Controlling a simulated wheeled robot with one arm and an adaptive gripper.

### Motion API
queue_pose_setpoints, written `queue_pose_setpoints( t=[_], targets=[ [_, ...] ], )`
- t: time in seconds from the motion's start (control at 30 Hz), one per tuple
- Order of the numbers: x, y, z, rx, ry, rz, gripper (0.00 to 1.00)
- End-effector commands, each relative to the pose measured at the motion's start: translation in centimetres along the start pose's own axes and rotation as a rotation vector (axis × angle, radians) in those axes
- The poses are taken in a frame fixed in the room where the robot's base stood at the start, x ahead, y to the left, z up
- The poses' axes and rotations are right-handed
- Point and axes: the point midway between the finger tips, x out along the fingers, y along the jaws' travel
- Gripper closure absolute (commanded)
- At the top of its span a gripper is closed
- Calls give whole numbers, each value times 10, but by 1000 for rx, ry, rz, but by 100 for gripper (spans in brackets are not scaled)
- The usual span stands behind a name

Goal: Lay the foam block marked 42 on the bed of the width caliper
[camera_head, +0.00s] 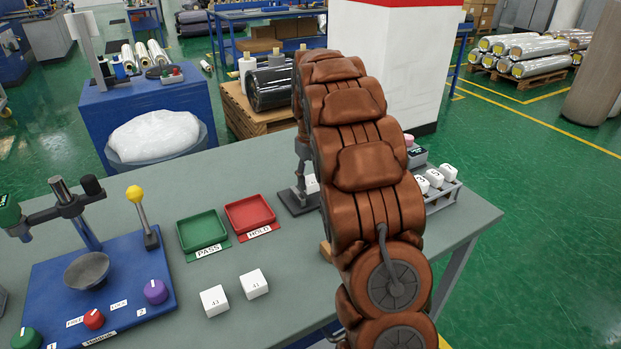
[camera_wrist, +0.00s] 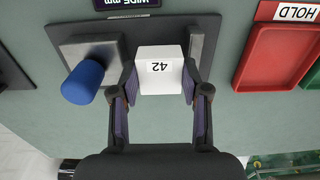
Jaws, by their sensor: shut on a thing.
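The white foam block marked 42 (camera_wrist: 160,72) is between the two fingers of my gripper (camera_wrist: 159,86) in the wrist view. My gripper is shut on it from both sides, and its number shows upside down. The block is over the dark grey bed of the width caliper (camera_wrist: 140,29); I cannot tell whether it touches the bed. A blue knob (camera_wrist: 83,82) is at the caliper's left.
The red HOLD tray (camera_head: 250,214) and green PASS tray (camera_head: 203,231) lie left of the caliper. Two white blocks (camera_head: 214,300) (camera_head: 254,284) are in front of them. A rack of white blocks (camera_head: 441,191) stands right of my arm. A blue fixture (camera_head: 95,290) fills the table's left.

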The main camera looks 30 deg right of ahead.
Motion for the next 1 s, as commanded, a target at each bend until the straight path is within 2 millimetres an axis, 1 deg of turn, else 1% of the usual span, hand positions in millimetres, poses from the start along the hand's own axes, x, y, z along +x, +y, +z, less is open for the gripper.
queue_pose_setpoints(
  t=[0.57,0.6,0.8,0.87,1.0],
  targets=[
    [19,0,0,-1,0,1,78],
    [19,0,0,-1,1,1,51],
    [18,-1,0,-2,0,-1,30],
    [18,-1,0,-1,0,-1,25],
    [18,0,0,-1,0,0,25]
  ],
)
